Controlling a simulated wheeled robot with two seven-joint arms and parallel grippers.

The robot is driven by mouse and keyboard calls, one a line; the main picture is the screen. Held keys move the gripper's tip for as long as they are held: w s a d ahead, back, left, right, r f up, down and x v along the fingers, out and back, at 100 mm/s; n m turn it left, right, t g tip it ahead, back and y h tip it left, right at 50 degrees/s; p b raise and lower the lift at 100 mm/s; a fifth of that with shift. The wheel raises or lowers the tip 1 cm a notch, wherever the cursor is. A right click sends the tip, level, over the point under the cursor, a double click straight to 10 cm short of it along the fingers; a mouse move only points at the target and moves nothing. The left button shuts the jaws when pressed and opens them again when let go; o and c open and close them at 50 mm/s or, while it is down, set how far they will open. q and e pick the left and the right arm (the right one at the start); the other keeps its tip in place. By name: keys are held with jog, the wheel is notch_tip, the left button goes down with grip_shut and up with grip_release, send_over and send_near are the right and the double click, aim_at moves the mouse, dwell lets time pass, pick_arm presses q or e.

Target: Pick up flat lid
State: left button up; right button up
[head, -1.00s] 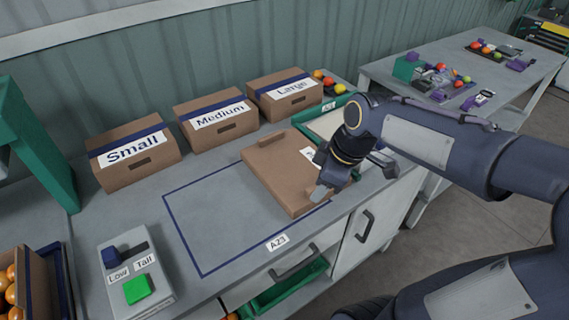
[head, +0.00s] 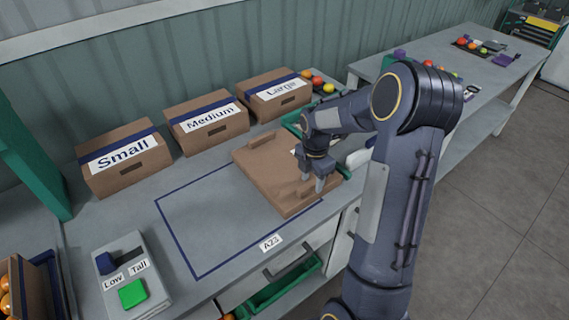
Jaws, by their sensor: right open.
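The flat lid (head: 262,165) is a brown cardboard board lying on the workbench, across the right side of the blue outlined area. It has a small raised grip (head: 266,140) at its back edge and another raised strip near its front edge, partly behind my fingers. My right gripper (head: 313,181) is open, pointing down over the right front part of the lid, close to the front strip. I cannot tell whether the fingers touch it. Part of the lid's right side is hidden by my gripper. My left gripper is not in view.
Boxes marked Small (head: 124,165), Medium (head: 204,127) and Large (head: 274,98) stand along the back wall. A control box (head: 131,275) with a green button is at front left. A green-rimmed tray is partly hidden behind my right arm. The outlined area's left part is clear.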

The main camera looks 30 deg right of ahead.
jog(key=shift+f, duration=0.6)
grip_shut()
